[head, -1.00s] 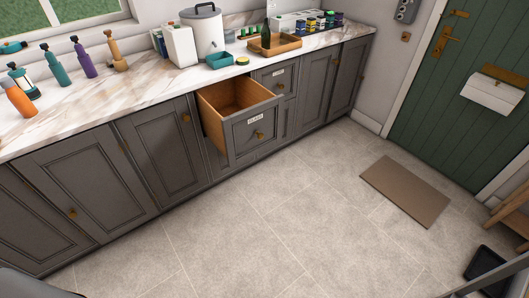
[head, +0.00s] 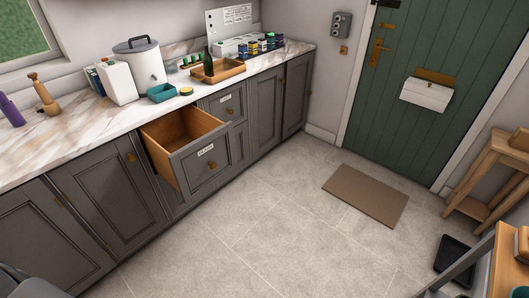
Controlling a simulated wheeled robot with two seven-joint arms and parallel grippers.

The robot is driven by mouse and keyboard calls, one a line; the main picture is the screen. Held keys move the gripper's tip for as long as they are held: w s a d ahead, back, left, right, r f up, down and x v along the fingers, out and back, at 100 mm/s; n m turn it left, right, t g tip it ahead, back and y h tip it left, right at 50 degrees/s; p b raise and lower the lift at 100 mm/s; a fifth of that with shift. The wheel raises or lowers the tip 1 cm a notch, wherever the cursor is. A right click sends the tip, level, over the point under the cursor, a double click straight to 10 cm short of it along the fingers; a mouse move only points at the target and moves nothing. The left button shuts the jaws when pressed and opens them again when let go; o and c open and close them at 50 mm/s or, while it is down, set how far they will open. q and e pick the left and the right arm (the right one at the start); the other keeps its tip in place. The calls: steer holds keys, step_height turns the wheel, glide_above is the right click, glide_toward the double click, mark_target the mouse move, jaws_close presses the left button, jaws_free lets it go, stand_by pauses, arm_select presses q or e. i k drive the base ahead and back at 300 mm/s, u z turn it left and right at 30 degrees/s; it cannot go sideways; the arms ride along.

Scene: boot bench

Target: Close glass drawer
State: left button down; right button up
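The glass drawer (head: 203,160) is pulled well out from the grey cabinet under the counter, left of the picture's middle. Its front is grey with a white label and a small brass knob (head: 213,166). Its wooden inside shows from above and the part I can see looks empty. Neither of my grippers shows in the head view.
A brown mat (head: 366,194) lies before the green door (head: 440,70). A wooden stand (head: 485,175) is at right. The floor before the drawer is clear.

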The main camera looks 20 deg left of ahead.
mark_target(193, 150)
steer(key=z, duration=0.7)
steer(key=i, duration=1.45)
steer(key=u, duration=1)
steer(key=i, duration=0.6)
steer(key=u, duration=0.7)
